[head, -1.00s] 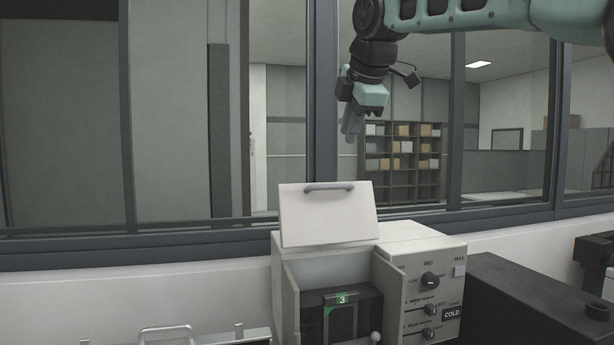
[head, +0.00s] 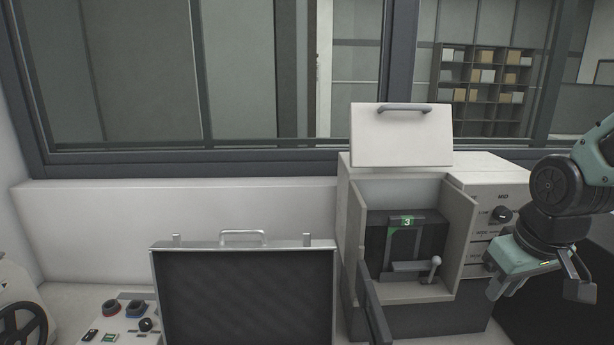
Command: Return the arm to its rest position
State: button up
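My arm comes in from the right edge in the head view. Inside is a dark block with a green "3" label (head: 408,222) and a small ball-topped lever (head: 435,266).
An open case (head: 245,290) with dark lining stands left of the press. A control box (head: 127,325) with knobs and a handwheel (head: 22,330) are at the lower left. A dark door (head: 374,310) stands open at the press's front. A window with metal frames runs behind.

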jog(key=s+f+m, duration=0.2)
jog(key=s+f, duration=0.2)
jog(key=s, duration=0.1)
jog(key=s+a+f+n+g+b, duration=0.1)
jog(key=s+a+f+n+b, duration=0.3)
jog(key=s+a+f+b, duration=0.2)
jog(key=s+a+f+n+g+b, duration=0.2)
jog(key=s+a+f+b, duration=0.4)
jog(key=a+b, duration=0.3)
jog(key=shift+s+a+n+y, duration=0.35)
jog(key=shift+a+n, duration=0.55)
jog(key=shift+a, duration=0.35)
jog(key=shift+o, duration=0.3)
